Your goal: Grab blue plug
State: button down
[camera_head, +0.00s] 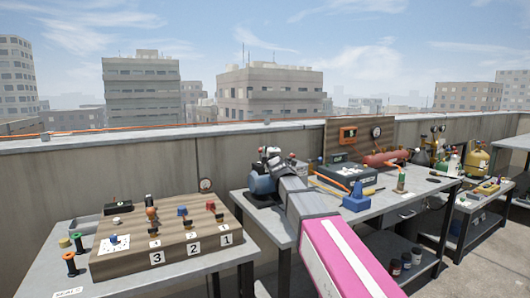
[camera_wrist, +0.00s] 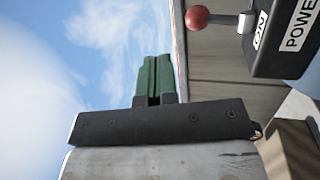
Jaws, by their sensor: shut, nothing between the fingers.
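Several blue things show in the head view, and I cannot tell for sure which is the plug. A small blue piece (camera_head: 182,211) sits on the wooden board marked 1, 2 and 3 (camera_head: 150,269). Another small blue piece (camera_head: 113,239) is on a white card on the same board. A larger blue block with a raised top (camera_head: 357,198) stands on the middle table, right of my arm. My gripper (camera_wrist: 154,80) shows in the wrist view with its two green fingers together and nothing between them. No blue plug shows in the wrist view.
In the wrist view, a dark box lettered POWER (camera_wrist: 285,35) with a red-knobbed lever (camera_wrist: 197,17) is at upper right. The middle table (camera_head: 330,207) holds a red tank (camera_head: 386,158) and tools. A parapet wall (camera_head: 100,172) runs behind the tables.

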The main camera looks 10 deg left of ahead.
aim_at(358, 187)
jog(key=k+l, duration=0.3)
jog(key=k, duration=0.15)
jog(key=k+l, duration=0.3)
jog(key=k, duration=0.15)
